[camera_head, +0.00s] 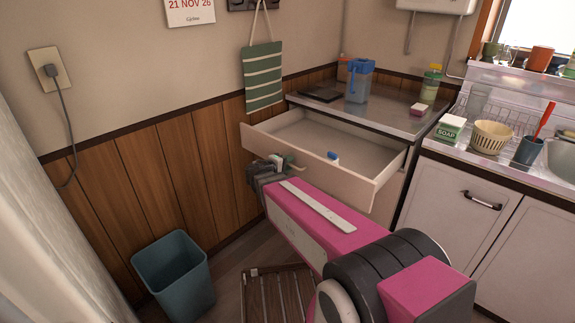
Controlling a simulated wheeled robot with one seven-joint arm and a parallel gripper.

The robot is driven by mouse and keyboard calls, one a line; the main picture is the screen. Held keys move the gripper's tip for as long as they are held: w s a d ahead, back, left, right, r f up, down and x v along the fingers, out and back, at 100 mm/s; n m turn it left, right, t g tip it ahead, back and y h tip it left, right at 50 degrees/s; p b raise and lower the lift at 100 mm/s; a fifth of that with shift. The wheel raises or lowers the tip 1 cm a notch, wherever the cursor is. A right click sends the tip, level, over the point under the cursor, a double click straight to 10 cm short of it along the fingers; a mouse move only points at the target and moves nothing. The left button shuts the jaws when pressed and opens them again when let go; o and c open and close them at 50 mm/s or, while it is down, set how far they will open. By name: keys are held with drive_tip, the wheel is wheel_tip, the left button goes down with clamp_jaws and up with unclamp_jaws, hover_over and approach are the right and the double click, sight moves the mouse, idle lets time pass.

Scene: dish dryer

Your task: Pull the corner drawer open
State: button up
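The corner drawer (330,172) is cream-coloured and stands well out from the cabinet under the metal counter top, so its inside shows. A small blue-and-white item (333,156) lies in it near the front panel. My gripper (280,161) is at the left part of the drawer's front, right at the handle (296,167). My pink arm reaches to it from the lower right and hides part of the front. The fingers are small and partly hidden, so I cannot tell whether they are closed on the handle.
A blue bin (174,278) stands on the floor at left, and a slatted wooden piece (277,297) lies beneath my arm. The counter top (392,113) holds a blue-lidded container (358,82). A sink cabinet (465,200) stands at right.

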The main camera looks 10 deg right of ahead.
drive_tip(key=v, duration=1)
drive_tip(key=shift+s+a, duration=0.25)
drive_tip(key=shift+a, duration=0.1)
drive_tip(key=shift+d, duration=0.1)
drive_tip(key=s+d+f+m+g+y, duration=0.7)
drive_tip(key=s+d+f+g+y, duration=0.1)
drive_tip(key=d+f+y, duration=0.3)
drive_tip(key=shift+f+m+g+y, duration=0.3)
drive_tip(key=shift+f+g+y, duration=0.3)
drive_tip(key=shift+f+g, duration=0.25)
